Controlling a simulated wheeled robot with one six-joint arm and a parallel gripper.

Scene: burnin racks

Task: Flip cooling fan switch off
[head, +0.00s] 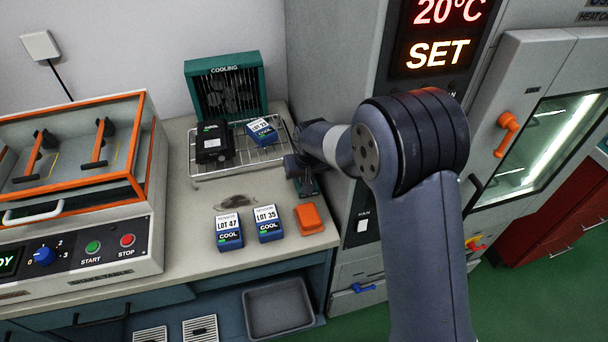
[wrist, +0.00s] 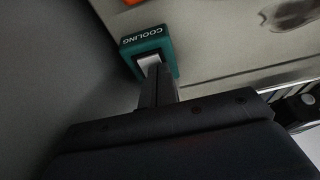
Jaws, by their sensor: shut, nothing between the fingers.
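The cooling fan (head: 225,90) is a green-framed box labelled COOLING at the back of the counter. Its switch seems to be the small teal box labelled COOLING (wrist: 146,42) in the wrist view, with a white rocker (wrist: 149,60). In the head view the teal switch box (head: 309,188) is partly hidden under my gripper, by the cabinet side. My gripper (head: 303,178) is shut and empty. In the wrist view its fingertips (wrist: 153,75) are right at the rocker; I cannot tell whether they touch it. The rocker's setting is not clear.
A wire rack (head: 215,175) before the fan holds a black unit (head: 212,142) and a blue-white unit (head: 262,131). Units LOT 47 (head: 229,230) and LOT 35 (head: 268,222) and an orange block (head: 309,218) lie in front. A cabinet switch labelled FAN (head: 362,226) is at right.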

